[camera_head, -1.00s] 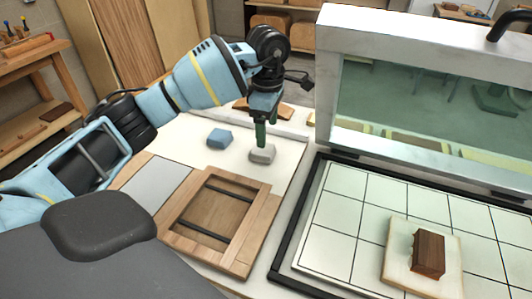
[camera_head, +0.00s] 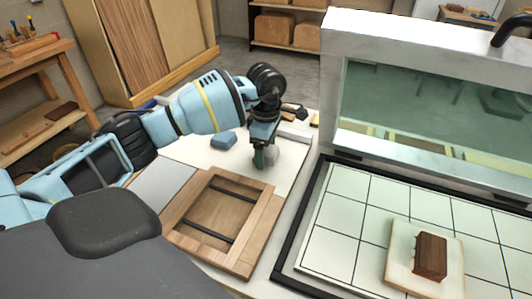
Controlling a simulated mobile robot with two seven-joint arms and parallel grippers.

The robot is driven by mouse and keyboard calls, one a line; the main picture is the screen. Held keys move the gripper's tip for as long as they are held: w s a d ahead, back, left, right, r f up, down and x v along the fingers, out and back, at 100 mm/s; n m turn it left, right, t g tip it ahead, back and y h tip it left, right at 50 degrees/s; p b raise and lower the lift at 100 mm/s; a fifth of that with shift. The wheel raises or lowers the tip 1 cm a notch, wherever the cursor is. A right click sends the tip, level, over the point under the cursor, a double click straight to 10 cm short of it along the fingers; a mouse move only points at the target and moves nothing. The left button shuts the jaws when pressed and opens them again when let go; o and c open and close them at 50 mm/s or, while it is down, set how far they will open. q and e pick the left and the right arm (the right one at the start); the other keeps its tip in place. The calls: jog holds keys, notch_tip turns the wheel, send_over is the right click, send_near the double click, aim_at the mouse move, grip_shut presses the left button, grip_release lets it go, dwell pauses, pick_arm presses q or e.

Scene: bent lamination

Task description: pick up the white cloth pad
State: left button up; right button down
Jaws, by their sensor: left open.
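The white cloth pad (camera_head: 271,153) lies on the white table top, partly hidden behind my left gripper. My left gripper (camera_head: 261,160) points down with its green fingers right at the pad, overlapping it in the head view. The gripper is open. Whether the fingers touch the pad or straddle it cannot be told from here. My right gripper is not in view.
A blue pad (camera_head: 222,141) lies to the left of the gripper. A wooden frame (camera_head: 186,237) with dark bars sits in front. A gridded bed (camera_head: 327,247) with a dark brown block (camera_head: 430,255) on a pale board (camera_head: 398,262) is at right, below a raised glass-fronted hood (camera_head: 420,30).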

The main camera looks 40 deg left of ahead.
aim_at(266, 149)
pick_arm(q)
jog(key=c, duration=1)
jog(key=shift+c, duration=0.2)
jog(key=shift+r, duration=0.1)
jog(key=shift+r, duration=0.45)
notch_tip(266, 149, up, 2)
jog(key=shift+r, duration=0.1)
jog(key=s+d, duration=0.3)
jog(key=d, duration=0.1)
jog(key=s+d+r, duration=0.1)
jog(key=s+d, duration=0.6)
jog(key=s, duration=0.1)
jog(key=shift+d+r+b, duration=0.35)
jog(key=shift+d+b, duration=0.05)
